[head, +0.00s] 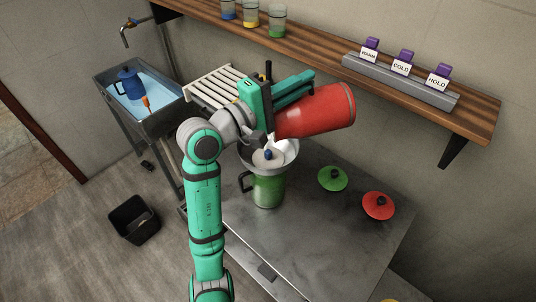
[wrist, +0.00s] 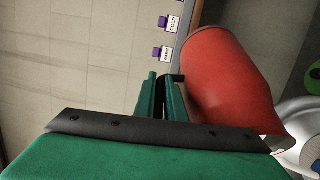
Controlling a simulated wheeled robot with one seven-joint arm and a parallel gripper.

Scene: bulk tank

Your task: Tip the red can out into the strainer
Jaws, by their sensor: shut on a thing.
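The red can (head: 322,110) lies tipped on its side in the air, its left end a little lower than its right end and above the strainer. My gripper (head: 293,92) is shut on the red can. In the wrist view the gripper fingers (wrist: 163,98) press along the side of the red can (wrist: 228,80). The pale round strainer (head: 289,151) sits on top of a green jug (head: 268,190) with a dark handle. A small blue thing (head: 268,154) shows at the strainer. The can's mouth and anything leaving it are hidden.
A green lid (head: 332,179) and a red lid (head: 378,206) lie on the metal table (head: 330,245) to the right. A wooden shelf (head: 330,45) with cups and labelled purple tags runs behind. A sink (head: 125,75) with a blue jug stands left. A black bin (head: 134,220) is on the floor.

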